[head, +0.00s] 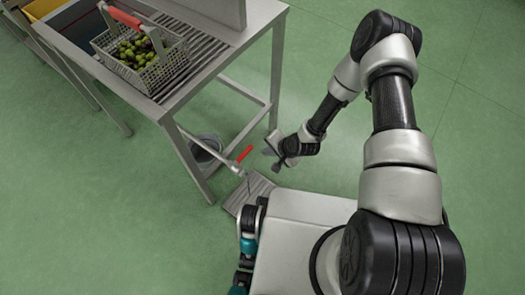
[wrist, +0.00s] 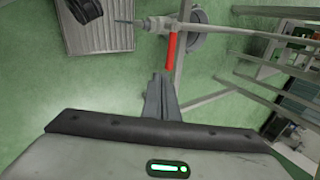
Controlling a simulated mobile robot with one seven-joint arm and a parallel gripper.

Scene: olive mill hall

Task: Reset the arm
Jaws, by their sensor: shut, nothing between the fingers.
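My gripper (head: 269,152) is at the end of my bent arm, low beside the metal table, above the green floor. In the wrist view its fingers (wrist: 160,80) are together with nothing between them. A red lever handle (head: 243,154) on a metal pipe fitting is just left of the gripper in the head view. In the wrist view the red handle (wrist: 171,52) lies just beyond the fingertips. A small gap seems to separate them, but I cannot tell the exact distance.
A metal table (head: 222,57) with a slatted top holds a perforated basket (head: 158,75) of olives with a red grip. A ribbed grey plate (head: 258,186) lies by my base. A round grey vessel (head: 205,148) is under the table. Open green floor lies to the right.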

